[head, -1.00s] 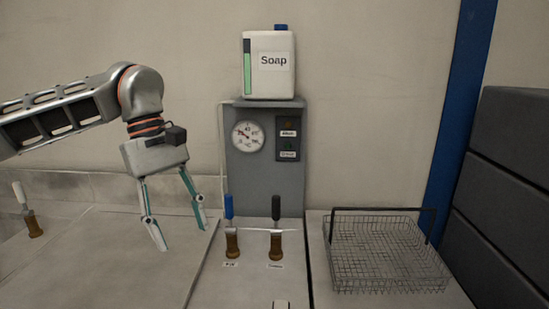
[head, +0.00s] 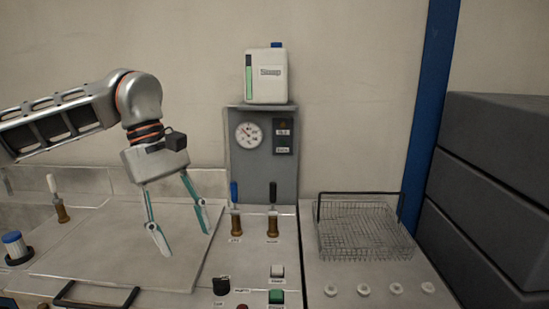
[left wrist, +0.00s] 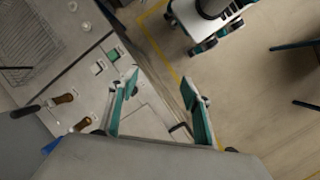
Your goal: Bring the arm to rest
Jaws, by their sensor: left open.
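My left gripper (head: 184,228) hangs in the air above the left part of the bench (head: 110,245), left of the blue-handled lever (head: 234,193). Its two teal-lined fingers are spread and nothing is between them. In the left wrist view the same gripper (left wrist: 160,85) shows its fingers apart, with the bench's front edge and the floor beyond them. My left arm comes in from the left and bends down at the wrist. My right gripper is in neither view.
A grey meter box (head: 263,177) with a dial (head: 248,135) carries a soap canister (head: 267,78). A black-handled lever (head: 272,194) stands beside the blue one. A wire basket (head: 365,235) is at right. A white-handled lever (head: 53,186) and a blue-topped knob (head: 14,245) are at left.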

